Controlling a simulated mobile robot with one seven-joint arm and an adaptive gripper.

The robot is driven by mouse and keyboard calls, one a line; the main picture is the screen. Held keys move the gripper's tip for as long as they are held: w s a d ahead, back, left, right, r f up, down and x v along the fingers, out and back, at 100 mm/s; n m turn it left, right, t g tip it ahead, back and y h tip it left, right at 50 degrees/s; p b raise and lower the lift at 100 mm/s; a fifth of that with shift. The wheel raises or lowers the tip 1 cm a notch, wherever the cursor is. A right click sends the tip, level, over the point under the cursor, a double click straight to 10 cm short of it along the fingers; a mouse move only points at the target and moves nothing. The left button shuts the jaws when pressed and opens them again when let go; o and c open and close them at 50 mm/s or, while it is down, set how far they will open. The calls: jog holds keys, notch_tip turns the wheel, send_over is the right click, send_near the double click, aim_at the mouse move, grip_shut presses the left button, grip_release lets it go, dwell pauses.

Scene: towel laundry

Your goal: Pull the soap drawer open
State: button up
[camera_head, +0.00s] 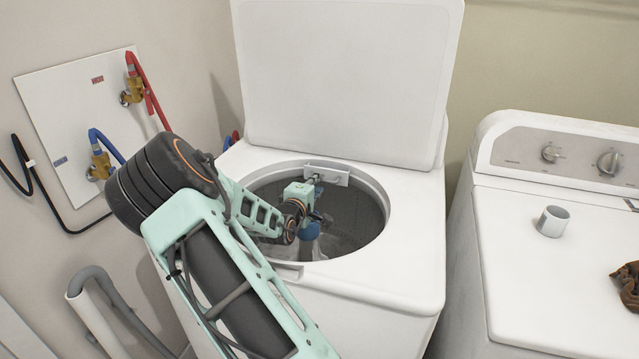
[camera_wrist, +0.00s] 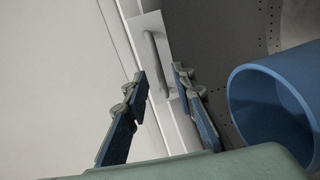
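The soap drawer is a pale panel with a raised bar handle. It sits at the back of the washer's opening in the head view (camera_head: 340,179) and shows ahead of the fingers in the wrist view (camera_wrist: 149,22). Its handle (camera_wrist: 154,52) lies in line with the gap between my fingertips. My gripper (camera_wrist: 160,80) is open, with one finger on each side of the gap. I cannot tell whether the fingertips reach around the handle. In the head view, my gripper is inside the opening near the drawer, partly hidden by my arm.
The washer (camera_head: 405,250) has its lid (camera_head: 345,75) raised. A blue agitator (camera_wrist: 270,105) stands close to the right finger. Hoses and taps line the left wall.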

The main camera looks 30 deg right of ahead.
jog(key=v, duration=0.9)
jog(key=shift+s+a, duration=0.2)
jog(key=shift+r, duration=0.1)
